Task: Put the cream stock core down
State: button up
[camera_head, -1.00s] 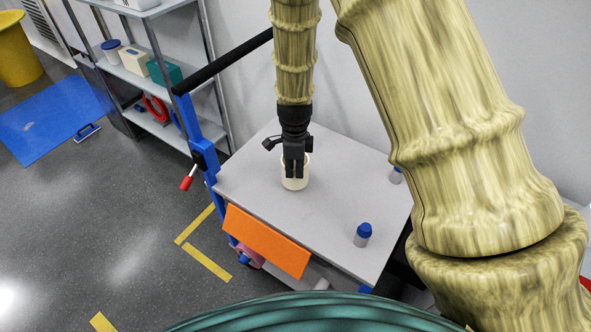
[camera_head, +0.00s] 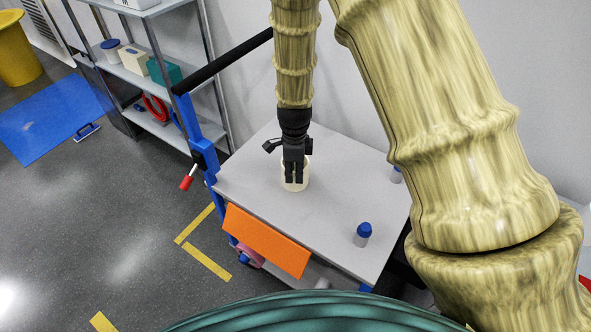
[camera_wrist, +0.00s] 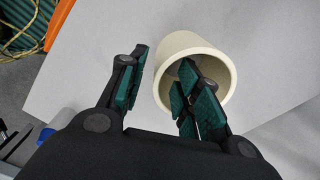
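The cream stock core (camera_head: 302,181) is a short, thick-walled hollow cylinder. It appears upright on the grey top of the cart (camera_head: 250,180), towards its back left part. My gripper (camera_head: 293,181) points down at it and hides part of it in the head view. In the wrist view, my gripper (camera_wrist: 160,88) has its fingers apart on either side of the wall of the core (camera_wrist: 228,68). One finger is outside the core, the other inside its bore. A gap shows between the outer finger and the wall.
Two blue-capped containers stand on the cart, one at the front right (camera_head: 363,235), one at the right edge (camera_head: 396,174). An orange panel (camera_head: 266,240) hangs at the front edge. A shelf unit (camera_head: 140,80) stands at left. The middle of the top is clear.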

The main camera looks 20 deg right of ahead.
notch_tip(320, 180, up, 12)
dwell(0.6)
dwell(1.2)
